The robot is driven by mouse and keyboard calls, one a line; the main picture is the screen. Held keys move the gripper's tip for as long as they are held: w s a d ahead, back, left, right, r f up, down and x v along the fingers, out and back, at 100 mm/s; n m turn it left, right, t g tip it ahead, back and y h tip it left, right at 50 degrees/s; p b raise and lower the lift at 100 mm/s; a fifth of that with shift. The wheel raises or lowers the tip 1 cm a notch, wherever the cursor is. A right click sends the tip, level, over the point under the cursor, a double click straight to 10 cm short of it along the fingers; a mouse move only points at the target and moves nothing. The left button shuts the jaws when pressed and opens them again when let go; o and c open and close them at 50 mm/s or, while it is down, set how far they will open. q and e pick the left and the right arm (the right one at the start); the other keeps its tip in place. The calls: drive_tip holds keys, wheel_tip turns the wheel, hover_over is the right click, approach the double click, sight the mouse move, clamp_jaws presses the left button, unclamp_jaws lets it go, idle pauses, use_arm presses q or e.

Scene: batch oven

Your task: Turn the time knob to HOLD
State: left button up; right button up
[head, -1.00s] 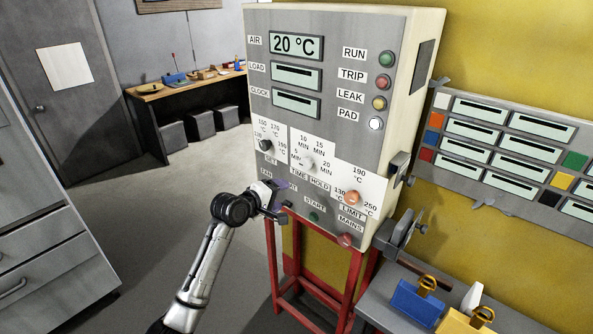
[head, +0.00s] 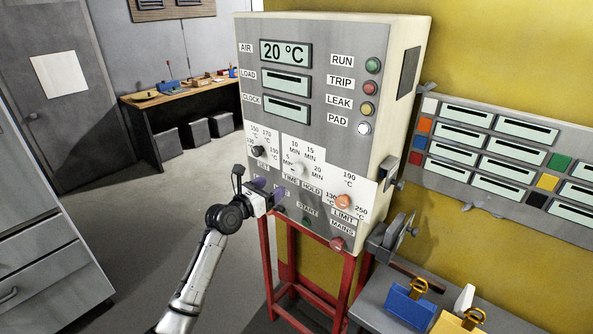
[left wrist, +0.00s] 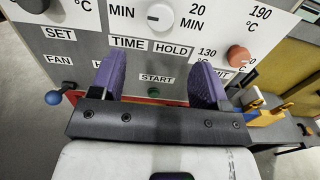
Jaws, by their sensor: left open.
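The time knob (head: 297,168) is a pale round knob on the oven's control panel, below the 10 and 15 MIN marks. It also shows at the top of the left wrist view (left wrist: 160,17), with a small dark mark on its left side. Its exact setting is hard to read. The HOLD label (left wrist: 172,51) is below and right of it. My left gripper (head: 269,190) is open and empty, below and left of the knob. In the left wrist view its purple fingers (left wrist: 157,74) are spread below the knob, apart from it. My right gripper is out of view.
The black set knob (head: 258,151) is left of the time knob and the red limit knob (head: 343,201) is right. The green START button (head: 306,221) and red MAINS button (head: 337,243) are below. A side bench (head: 378,294) holds blue and yellow holders.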

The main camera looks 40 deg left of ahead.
sight(295, 171)
use_arm(q)
drive_tip(key=w, duration=1)
drive_tip(key=shift+w+d+b, duration=0.15)
drive_tip(key=shift+w+b, duration=0.1)
drive_tip(key=shift+b, duration=0.15)
drive_tip(key=shift+w, duration=0.95)
drive_tip(key=shift+c, duration=0.4)
drive_tip(key=c, duration=0.8)
drive_tip(key=shift+m+b, duration=0.3)
